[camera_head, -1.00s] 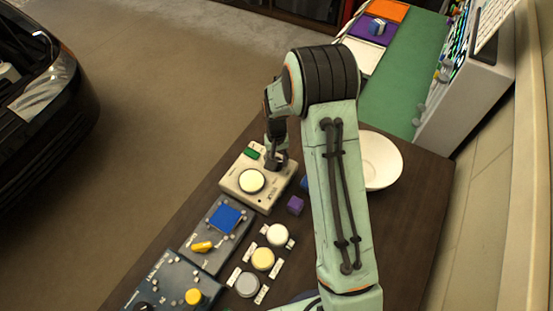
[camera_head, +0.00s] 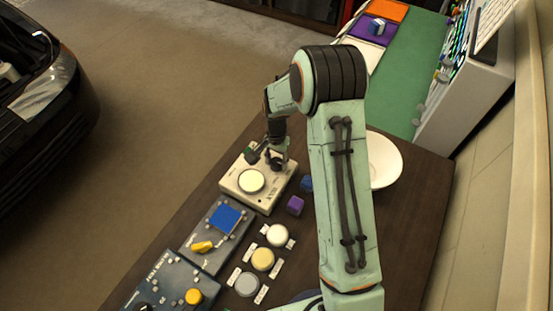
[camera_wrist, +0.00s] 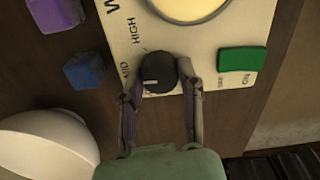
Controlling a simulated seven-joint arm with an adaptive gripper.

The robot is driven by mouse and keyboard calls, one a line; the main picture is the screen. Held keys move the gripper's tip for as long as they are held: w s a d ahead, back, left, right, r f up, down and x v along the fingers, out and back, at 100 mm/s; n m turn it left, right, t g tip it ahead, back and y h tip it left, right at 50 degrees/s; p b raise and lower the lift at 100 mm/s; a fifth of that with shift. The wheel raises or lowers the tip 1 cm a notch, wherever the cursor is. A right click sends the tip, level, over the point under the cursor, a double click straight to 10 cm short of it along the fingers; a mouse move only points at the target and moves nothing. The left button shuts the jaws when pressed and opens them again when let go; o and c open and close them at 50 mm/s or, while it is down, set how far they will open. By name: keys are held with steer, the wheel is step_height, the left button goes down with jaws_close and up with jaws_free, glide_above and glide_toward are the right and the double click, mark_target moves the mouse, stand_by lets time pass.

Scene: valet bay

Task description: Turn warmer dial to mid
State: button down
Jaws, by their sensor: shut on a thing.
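The warmer (camera_head: 262,203) is a cream box with a round pale plate (camera_head: 251,181) on the table. In the wrist view its black dial (camera_wrist: 163,70) sits beside printed HIGH and MID labels. A short white mark shows on the dial's lower left, on the MID side; I cannot tell its exact setting. A green switch (camera_wrist: 242,59) is right of the dial. My gripper (camera_wrist: 163,85) is shut on the dial, one finger on each side.
A purple cube (camera_head: 295,205) and a blue cube (camera_head: 306,183) lie right of the warmer. A white bowl (camera_head: 386,160) is farther right, partly behind my arm. Several round buttons (camera_head: 263,259) and two control panels (camera_head: 211,257) fill the near table.

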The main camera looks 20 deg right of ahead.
mark_target(276, 162)
steer(key=shift+f, duration=0.1)
steer(key=c, duration=0.7)
jaws_free()
step_height(276, 162, up, 12)
